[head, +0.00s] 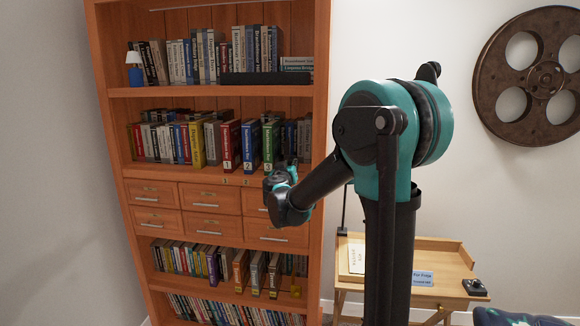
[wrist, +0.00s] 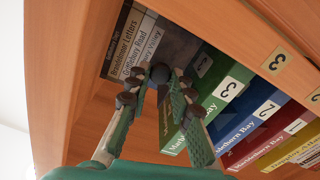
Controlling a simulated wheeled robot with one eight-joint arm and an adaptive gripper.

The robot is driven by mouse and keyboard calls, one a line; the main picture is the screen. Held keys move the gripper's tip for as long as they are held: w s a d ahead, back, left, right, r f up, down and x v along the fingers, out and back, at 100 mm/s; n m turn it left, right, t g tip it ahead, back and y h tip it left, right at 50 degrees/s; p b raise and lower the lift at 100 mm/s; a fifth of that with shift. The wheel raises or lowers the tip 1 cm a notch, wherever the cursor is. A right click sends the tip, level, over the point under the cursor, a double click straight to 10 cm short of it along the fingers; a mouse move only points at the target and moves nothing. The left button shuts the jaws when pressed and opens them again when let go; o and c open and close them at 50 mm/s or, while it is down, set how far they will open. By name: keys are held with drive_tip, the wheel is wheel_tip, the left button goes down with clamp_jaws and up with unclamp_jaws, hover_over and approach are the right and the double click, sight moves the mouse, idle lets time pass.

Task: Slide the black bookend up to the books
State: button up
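My gripper (wrist: 160,78) reaches into the middle book shelf, between a green book marked 3 (wrist: 222,92) and a few pale-spined books (wrist: 135,45). Its teal fingers slant toward each other. A dark rounded bit shows at their tips, and I cannot tell whether they close on it. A dark grey upright face (wrist: 178,45) beside the pale-spined books may be the black bookend, but most of it is hidden. In the head view my gripper (head: 290,168) is small and sits in front of the green book (head: 270,146); the bookend cannot be made out there.
The wooden bookcase (head: 322,120) has drawers (head: 206,202) below this shelf. Blue (head: 250,146) and red (head: 230,146) numbered books stand left of the green one. A long low black object (head: 265,78) lies on the shelf above. A small desk (head: 445,262) stands to the right.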

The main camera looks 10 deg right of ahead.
clamp_jaws()
drive_tip(key=a, duration=0.1)
drive_tip(key=w+a, duration=0.1)
drive_tip(key=a, duration=0.1)
drive_tip(key=shift+a, duration=0.15)
drive_tip(key=o, duration=0.7)
unclamp_jaws()
